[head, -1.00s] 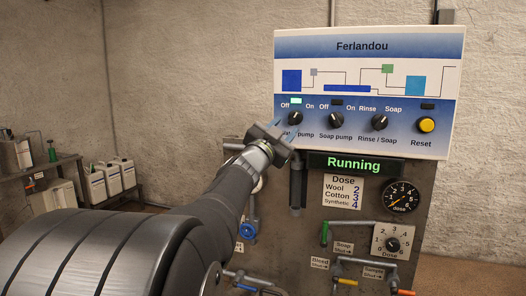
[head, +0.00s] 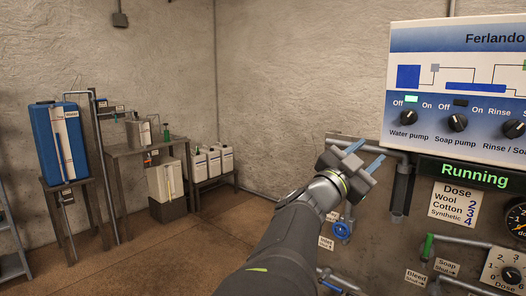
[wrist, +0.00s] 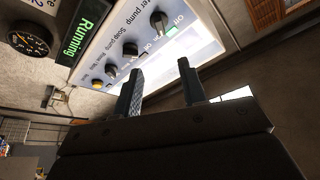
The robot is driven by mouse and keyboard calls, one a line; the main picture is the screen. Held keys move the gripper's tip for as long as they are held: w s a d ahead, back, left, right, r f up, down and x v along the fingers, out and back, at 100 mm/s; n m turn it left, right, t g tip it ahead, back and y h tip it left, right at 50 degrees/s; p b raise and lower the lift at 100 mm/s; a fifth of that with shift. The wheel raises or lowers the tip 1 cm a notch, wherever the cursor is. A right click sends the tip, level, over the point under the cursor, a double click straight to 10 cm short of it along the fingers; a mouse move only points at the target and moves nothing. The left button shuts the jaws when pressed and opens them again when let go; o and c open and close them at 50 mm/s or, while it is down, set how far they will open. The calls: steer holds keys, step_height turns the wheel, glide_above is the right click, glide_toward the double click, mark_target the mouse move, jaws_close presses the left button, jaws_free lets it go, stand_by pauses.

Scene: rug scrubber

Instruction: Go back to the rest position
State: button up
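My gripper (head: 364,155) is left of the control panel (head: 455,150) and below the level of its knobs, with its blue-tipped fingers apart. In the wrist view, the fingers (wrist: 160,90) show a clear gap with nothing between them. The water pump knob (head: 408,117) is up and to the right of my gripper and not touched; a green lamp (head: 411,99) above it is lit. It also shows in the wrist view (wrist: 157,22). The display (head: 474,174) reads "Running".
A grey pipe (head: 368,145) and a blue valve wheel (head: 342,230) are close to my gripper on the machine. A blue tank (head: 48,140), a white container (head: 164,182) and several jugs (head: 213,160) stand at left. The floor between is open.

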mark_target(406, 119)
steer(key=x, duration=1.7)
steer(key=shift+w+d+r, duration=0.1)
steer(key=shift+w+d, duration=0.05)
